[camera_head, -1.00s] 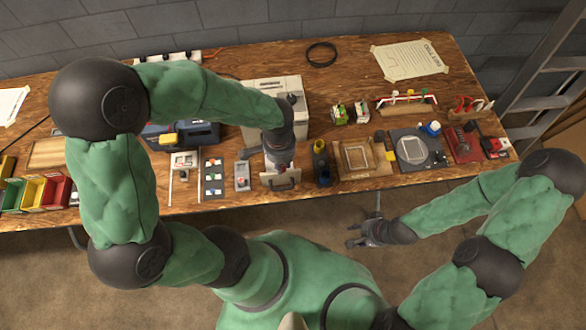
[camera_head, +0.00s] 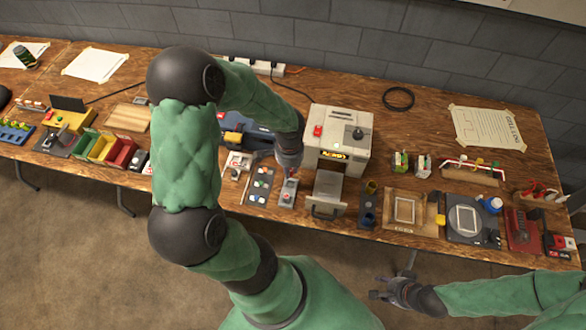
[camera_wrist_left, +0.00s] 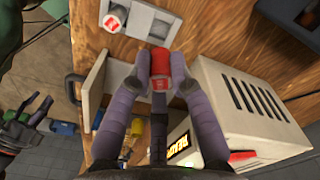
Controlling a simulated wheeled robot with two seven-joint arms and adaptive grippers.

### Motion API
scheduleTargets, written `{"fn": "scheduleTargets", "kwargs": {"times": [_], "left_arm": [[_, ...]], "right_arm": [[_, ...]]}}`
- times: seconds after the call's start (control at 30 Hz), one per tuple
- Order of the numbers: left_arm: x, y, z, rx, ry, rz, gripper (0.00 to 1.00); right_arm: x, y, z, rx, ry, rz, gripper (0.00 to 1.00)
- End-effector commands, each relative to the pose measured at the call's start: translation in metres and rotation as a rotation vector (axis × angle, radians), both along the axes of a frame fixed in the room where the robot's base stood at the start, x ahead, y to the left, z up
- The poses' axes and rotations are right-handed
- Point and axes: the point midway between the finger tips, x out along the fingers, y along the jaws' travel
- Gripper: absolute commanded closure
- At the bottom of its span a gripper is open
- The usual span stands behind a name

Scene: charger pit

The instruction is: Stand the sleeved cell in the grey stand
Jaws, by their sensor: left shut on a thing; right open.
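My left gripper (camera_head: 288,166) is shut on a red-sleeved cell (camera_wrist_left: 160,66), its fingertips on both sides of it in the left wrist view. The grey stand (camera_head: 285,196) sits on the bench beneath and in front of this gripper. In the wrist view the stand (camera_wrist_left: 138,22) holds another red-and-white cell (camera_wrist_left: 115,18) at one end. My right gripper (camera_head: 385,291) is open and empty, beyond the bench's front edge.
A light grey machine (camera_head: 338,135) with a lit display stands right of the stand, its drawer (camera_head: 329,185) pulled out in front. A tray of coloured buttons (camera_head: 260,187) lies just left of the stand. A dark holder (camera_head: 368,205) stands right of the drawer.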

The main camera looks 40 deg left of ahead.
Motion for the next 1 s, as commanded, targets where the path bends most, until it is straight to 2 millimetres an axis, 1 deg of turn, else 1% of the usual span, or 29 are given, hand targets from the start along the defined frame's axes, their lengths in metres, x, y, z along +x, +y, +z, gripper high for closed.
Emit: {"fn": "scheduleTargets", "kwargs": {"times": [0.03, 0.4, 0.53, 0.7, 1.0], "left_arm": [[0.000, 0.000, -0.006, 0.000, 0.000, 0.000, 1.00], [0.000, 0.000, -0.043, -0.001, 0.000, 0.001, 1.00], [0.000, 0.000, -0.053, -0.001, 0.000, 0.001, 1.00], [0.000, 0.000, -0.058, 0.000, 0.000, 0.001, 1.00], [0.000, 0.000, -0.057, 0.000, 0.000, 0.001, 1.00]], "right_arm": [[0.000, 0.000, -0.005, 0.000, 0.000, 0.000, 0.56], [0.000, 0.000, -0.036, 0.000, 0.000, 0.000, 0.56], [0.000, 0.000, -0.044, 0.000, 0.000, 0.000, 0.56], [0.000, 0.000, -0.049, 0.000, 0.000, 0.000, 0.56], [0.000, 0.000, -0.048, 0.000, 0.000, 0.000, 0.56]]}}
